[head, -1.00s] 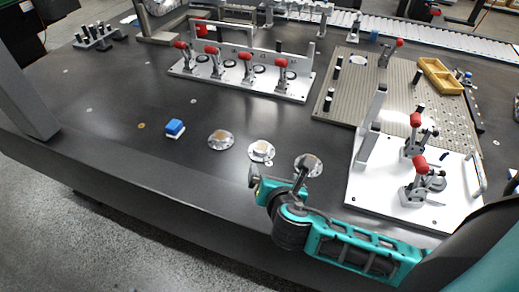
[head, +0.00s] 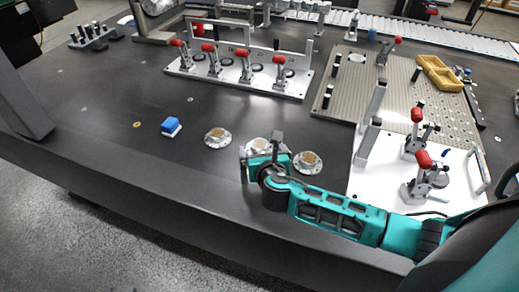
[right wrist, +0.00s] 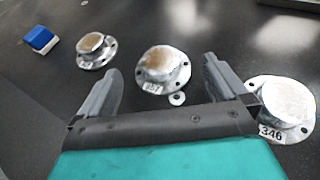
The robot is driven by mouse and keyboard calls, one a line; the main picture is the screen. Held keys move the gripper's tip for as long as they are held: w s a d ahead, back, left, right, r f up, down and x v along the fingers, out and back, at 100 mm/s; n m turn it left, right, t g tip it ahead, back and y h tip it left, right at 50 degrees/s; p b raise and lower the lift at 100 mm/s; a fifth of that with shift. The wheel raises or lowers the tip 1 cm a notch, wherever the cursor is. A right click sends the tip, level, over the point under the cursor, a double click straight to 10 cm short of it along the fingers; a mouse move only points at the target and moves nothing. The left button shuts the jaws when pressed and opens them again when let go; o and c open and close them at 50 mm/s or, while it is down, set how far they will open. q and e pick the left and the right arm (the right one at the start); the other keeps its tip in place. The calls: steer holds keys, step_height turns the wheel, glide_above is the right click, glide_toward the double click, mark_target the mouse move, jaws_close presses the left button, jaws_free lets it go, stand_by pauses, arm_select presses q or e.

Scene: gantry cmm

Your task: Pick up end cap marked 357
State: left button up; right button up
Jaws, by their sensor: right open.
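Three silvery flanged end caps with brownish tops lie in a row on the dark table. The middle end cap (head: 257,143) is partly hidden by my right gripper in the head view. In the right wrist view the middle end cap (right wrist: 164,68) has a small tag that seems to read 357. My right gripper (head: 260,150) is open and empty. In the right wrist view its two fingers point toward either side of the middle cap, with no visible contact. The right-hand end cap (right wrist: 286,104) is tagged 346. The left end cap (right wrist: 94,50) shows no readable tag. My left gripper is out of view.
A blue block (head: 171,126) sits left of the caps. A white plate with red-handled clamps (head: 368,195) stands close on the right, another clamp fixture (head: 240,75) behind. The table left of the caps is mostly clear.

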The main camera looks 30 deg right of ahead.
mark_target(260, 147)
steer(key=x, duration=0.3)
steer(key=shift+w+f+b, duration=0.15)
steer(key=shift+f+b, duration=0.15)
steer(key=shift+b, duration=0.05)
steer(key=c, duration=0.9)
steer(key=shift+c, duration=0.6)
steer(key=shift+r, duration=0.15)
